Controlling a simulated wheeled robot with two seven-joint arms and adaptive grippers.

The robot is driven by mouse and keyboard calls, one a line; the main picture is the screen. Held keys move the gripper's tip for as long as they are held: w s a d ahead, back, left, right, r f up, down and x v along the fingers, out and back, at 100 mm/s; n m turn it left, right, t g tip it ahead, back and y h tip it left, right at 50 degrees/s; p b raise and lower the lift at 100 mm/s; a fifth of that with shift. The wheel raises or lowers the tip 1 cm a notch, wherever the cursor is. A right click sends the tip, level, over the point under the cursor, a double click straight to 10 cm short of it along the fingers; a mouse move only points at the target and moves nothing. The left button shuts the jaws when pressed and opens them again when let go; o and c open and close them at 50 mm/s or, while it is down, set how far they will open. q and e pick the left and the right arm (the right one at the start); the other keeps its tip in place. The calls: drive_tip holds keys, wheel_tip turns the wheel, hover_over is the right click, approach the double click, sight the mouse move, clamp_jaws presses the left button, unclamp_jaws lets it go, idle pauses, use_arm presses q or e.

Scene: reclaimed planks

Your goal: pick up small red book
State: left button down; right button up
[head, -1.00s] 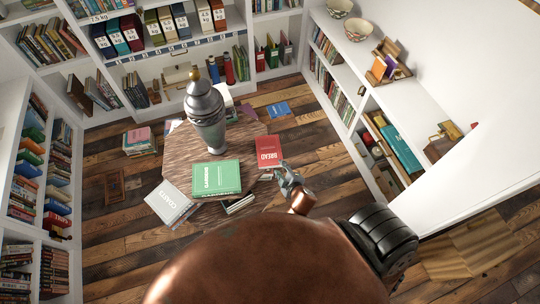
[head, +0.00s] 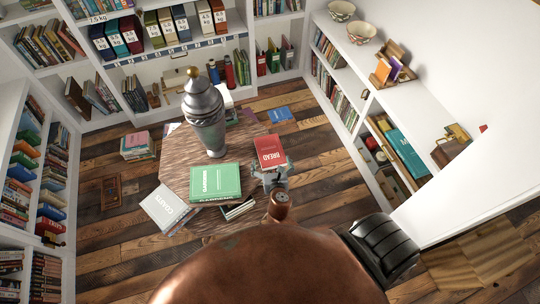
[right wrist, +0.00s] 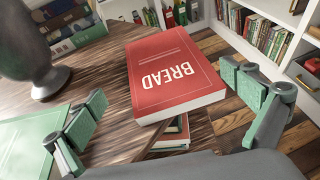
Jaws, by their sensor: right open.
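The small red book (head: 269,151), titled BREAD, lies flat on the right edge of the round wooden table (head: 175,160). In the right wrist view the red book (right wrist: 172,75) sits ahead, between the two fingers. My right gripper (head: 271,178) is at the near end of the book in the head view. I cannot tell whether any finger touches the book. My left gripper is not in view.
A green book (head: 215,182) lies left of the red book, with a pale book (head: 166,209) farther left. A tall metal urn (head: 206,118) stands on the table. More books (right wrist: 173,135) show below the red one. White shelves (head: 400,100) stand at the right.

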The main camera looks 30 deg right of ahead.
sight(270, 153)
drive_tip(key=x, duration=0.4)
drive_tip(key=b+x, duration=0.1)
drive_tip(key=x, duration=0.1)
drive_tip(key=shift+d+f, duration=0.25)
drive_tip(key=shift+f, duration=0.15)
drive_tip(key=shift+r, duration=0.1)
drive_tip(key=shift+c, duration=0.6)
drive_tip(key=c, duration=1.1)
